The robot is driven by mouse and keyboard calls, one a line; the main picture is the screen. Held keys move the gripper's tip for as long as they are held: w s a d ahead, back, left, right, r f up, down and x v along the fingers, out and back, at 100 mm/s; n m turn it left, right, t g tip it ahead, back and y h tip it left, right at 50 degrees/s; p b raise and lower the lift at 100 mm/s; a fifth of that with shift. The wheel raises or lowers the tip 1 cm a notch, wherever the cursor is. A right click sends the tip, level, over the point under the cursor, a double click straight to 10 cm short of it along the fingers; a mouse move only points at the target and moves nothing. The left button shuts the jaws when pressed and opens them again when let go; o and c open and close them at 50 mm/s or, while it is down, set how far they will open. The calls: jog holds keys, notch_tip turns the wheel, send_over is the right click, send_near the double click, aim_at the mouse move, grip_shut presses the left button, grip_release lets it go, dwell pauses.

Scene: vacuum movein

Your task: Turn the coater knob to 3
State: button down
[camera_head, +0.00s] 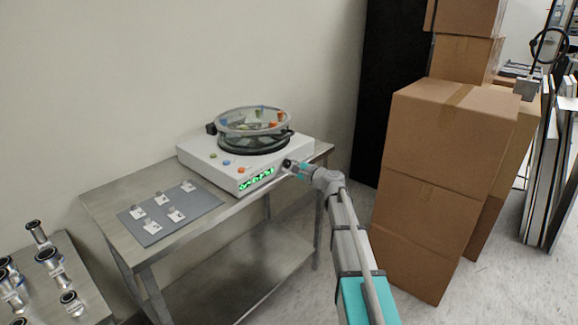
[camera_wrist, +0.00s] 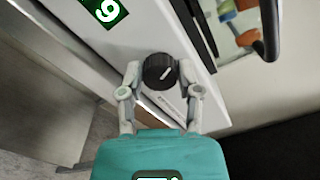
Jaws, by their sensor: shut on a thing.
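The white coater (camera_head: 222,160) stands on a metal table, with a clear round bowl (camera_head: 254,122) on top and a green lit display (camera_head: 257,179) on its front. The black coater knob (camera_wrist: 160,71) shows in the wrist view, on the coater's front face. A white pointer line on it slants toward the upper right of that view. My gripper (camera_wrist: 160,82) has its two fingers shut on the knob, one on each side. Scale marks around the knob are not readable.
A grey mat (camera_head: 190,222) with several small metal parts lies on the table (camera_head: 115,203) left of the coater. Stacked cardboard boxes (camera_head: 445,140) stand close on the right of my arm. Metal fittings (camera_head: 40,235) stand on another table at lower left.

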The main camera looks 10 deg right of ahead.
jog(key=shift+m, duration=0.5)
jog(key=shift+c, duration=1.5)
grip_release()
jog(key=shift+d, duration=0.1)
jog(key=v, duration=1.2)
